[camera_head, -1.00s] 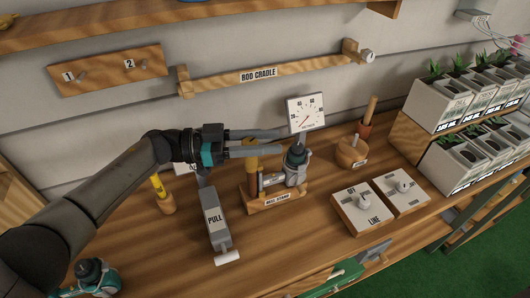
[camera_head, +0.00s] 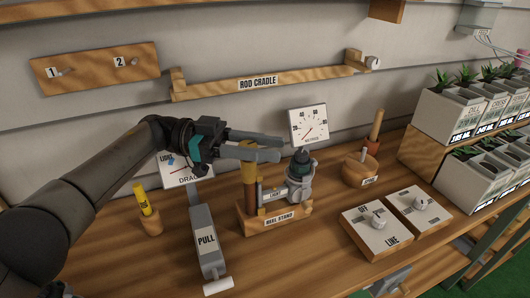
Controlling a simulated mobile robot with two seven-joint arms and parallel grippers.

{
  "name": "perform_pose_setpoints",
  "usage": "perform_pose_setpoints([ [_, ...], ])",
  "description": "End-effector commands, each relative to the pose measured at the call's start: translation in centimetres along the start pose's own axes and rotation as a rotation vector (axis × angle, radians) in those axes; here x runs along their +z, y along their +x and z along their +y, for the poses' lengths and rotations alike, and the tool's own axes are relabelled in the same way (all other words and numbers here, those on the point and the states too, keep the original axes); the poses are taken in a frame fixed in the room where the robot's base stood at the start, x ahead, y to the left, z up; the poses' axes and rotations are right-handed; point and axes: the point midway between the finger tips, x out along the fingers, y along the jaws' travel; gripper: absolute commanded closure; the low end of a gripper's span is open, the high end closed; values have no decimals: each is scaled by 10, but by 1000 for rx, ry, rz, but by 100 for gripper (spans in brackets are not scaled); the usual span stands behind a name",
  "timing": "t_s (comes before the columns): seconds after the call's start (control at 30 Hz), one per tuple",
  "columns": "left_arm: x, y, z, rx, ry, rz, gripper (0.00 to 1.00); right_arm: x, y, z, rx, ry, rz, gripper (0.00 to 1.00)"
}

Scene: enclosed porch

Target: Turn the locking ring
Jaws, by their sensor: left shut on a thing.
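The reel stand (camera_head: 279,220) stands on the bench, with an amber upright post (camera_head: 249,195) at its left and a grey reel (camera_head: 300,185) with a dark teal top at its right. My left gripper (camera_head: 281,148) comes in from the left, level, its two long grey fingers on either side of the post's top. It is shut on the post there, and the fingertips reach past it toward the reel. The fingers hide the top of the post. I cannot make out a separate locking ring. My right gripper is not in view.
A dial gauge (camera_head: 308,125) is behind the reel. The rod cradle (camera_head: 270,82) hangs above.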

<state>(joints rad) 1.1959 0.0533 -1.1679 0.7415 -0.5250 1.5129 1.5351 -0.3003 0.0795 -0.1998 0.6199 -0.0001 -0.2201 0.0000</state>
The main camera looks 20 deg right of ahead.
Motion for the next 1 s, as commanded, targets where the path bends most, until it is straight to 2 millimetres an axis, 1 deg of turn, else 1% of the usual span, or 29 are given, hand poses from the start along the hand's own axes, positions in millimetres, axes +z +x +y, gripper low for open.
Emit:
perform_pose_setpoints([
  [0.37, 1, 1, 1, 5, -2, -1, 100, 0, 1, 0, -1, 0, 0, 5],
  [0.4, 1, 1, 1, 5, -2, -1, 60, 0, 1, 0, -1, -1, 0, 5],
  [0.6, 1, 1, 1, 5, -1, 0, 38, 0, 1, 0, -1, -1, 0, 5],
  [0.67, 1, 0, 0, 4, -1, 0, 31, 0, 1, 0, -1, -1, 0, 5],
  [1.0, 0, 0, 0, 3, 0, 0, 31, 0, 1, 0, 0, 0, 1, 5],
])
